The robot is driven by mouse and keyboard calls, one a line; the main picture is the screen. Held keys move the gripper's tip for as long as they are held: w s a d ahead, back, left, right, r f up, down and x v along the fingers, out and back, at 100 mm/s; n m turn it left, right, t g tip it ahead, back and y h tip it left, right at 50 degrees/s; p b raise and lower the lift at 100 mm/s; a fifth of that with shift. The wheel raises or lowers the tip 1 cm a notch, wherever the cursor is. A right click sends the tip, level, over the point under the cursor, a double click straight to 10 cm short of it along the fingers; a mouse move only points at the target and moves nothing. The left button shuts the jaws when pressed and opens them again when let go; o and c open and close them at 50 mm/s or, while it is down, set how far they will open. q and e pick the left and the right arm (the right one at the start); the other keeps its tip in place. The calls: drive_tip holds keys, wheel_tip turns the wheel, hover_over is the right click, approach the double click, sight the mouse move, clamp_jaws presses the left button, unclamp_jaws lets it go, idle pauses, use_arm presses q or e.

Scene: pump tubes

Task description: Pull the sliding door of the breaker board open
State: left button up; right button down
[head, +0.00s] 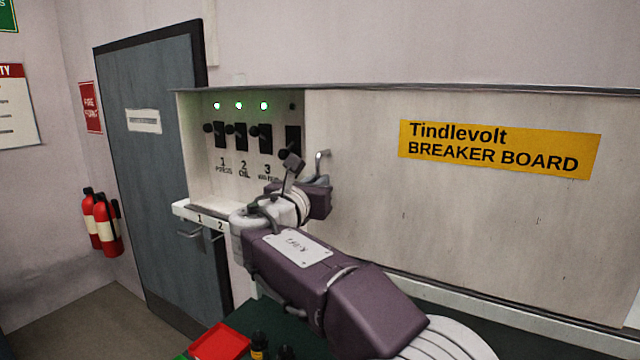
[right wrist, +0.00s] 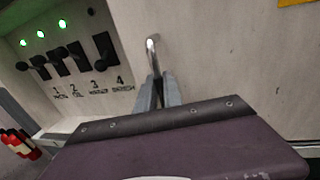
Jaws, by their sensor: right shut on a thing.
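The sliding door (head: 360,200) of the breaker board is a wide pale panel with a yellow "Tindlevolt BREAKER BOARD" label (head: 500,149). Its left edge stands just right of the fourth breaker, so the breaker recess (head: 190,140) is uncovered. A metal handle (head: 320,158) stands near the door's left edge; it also shows in the right wrist view (right wrist: 152,45). My right gripper (head: 318,180) is shut on the lower part of the handle; its fingers close around it in the right wrist view (right wrist: 158,88). My left gripper is not in view.
Several black breaker switches (head: 236,136) sit in the recess under green lamps (head: 239,105). A red tray (head: 220,342) lies on the green surface at the bottom. A grey room door (head: 155,170) and fire extinguishers (head: 103,224) are left.

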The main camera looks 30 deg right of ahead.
drive_tip(key=shift+r, duration=0.1)
drive_tip(key=c, duration=1.5)
unclamp_jaws()
drive_tip(key=b+v, duration=0.3)
drive_tip(key=v, duration=0.6)
drive_tip(key=shift+b, duration=0.3)
